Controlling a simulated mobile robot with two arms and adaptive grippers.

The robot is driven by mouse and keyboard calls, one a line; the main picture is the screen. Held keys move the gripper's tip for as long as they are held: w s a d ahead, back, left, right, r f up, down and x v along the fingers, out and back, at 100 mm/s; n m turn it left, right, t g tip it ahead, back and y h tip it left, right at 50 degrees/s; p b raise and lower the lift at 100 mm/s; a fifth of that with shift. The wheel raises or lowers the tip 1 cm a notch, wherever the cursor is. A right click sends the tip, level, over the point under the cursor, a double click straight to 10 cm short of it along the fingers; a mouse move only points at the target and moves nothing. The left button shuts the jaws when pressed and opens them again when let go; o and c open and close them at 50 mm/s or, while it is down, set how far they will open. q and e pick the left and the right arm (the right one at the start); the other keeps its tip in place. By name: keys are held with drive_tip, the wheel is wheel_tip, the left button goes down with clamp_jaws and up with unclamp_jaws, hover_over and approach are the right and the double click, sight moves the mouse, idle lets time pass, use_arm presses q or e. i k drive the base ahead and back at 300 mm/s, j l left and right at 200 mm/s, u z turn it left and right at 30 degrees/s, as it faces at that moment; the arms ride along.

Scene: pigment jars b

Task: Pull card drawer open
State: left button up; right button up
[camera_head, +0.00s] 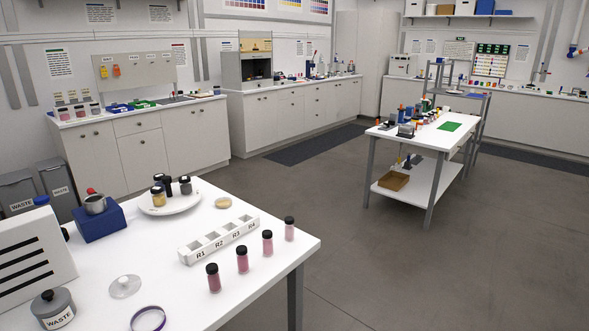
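I see no drawer marked as the card drawer. A closed drawer front (137,124) with a dark knob sits in the left white counter, above a cupboard door. The long back counter (290,101) has several closed fronts with knobs; which are drawers is too small to tell. Neither of my grippers is in view.
A near white table (270,231) holds a rack (219,240) marked R1 to R4, several pink jars (242,259), a round tray (170,203), a blue block (100,222) and a waste pot (53,308). Grey bins (57,184) stand at left. Open floor (345,210) lies between the tables.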

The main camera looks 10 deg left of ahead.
sight(148, 120)
drive_tip(key=i+l+z, duration=0.4)
drive_tip(key=i+z, duration=0.35)
drive_tip(key=i, duration=0.25)
drive_tip(key=i+z, duration=0.4)
drive_tip(key=i, duration=0.15)
drive_tip(key=i+u, duration=0.4)
drive_tip(key=i, duration=0.15)
drive_tip(key=i+l+u, duration=0.1)
drive_tip(key=i+u, duration=0.25)
drive_tip(key=i, duration=0.2)
drive_tip(key=i+l+u, duration=0.4)
drive_tip(key=i, duration=0.15)
drive_tip(key=i+j+u, duration=0.25)
drive_tip(key=u, duration=0.2)
drive_tip(key=i+j+u, duration=0.1)
drive_tip(key=i+u, duration=1.3)
drive_tip(key=i, duration=1.8)
drive_tip(key=i+u, duration=0.15)
drive_tip(key=i, duration=0.55)
drive_tip(key=i+l+u, duration=0.2)
drive_tip(key=i, duration=0.5)
drive_tip(key=i+u, duration=0.15)
drive_tip(key=i, duration=1.35)
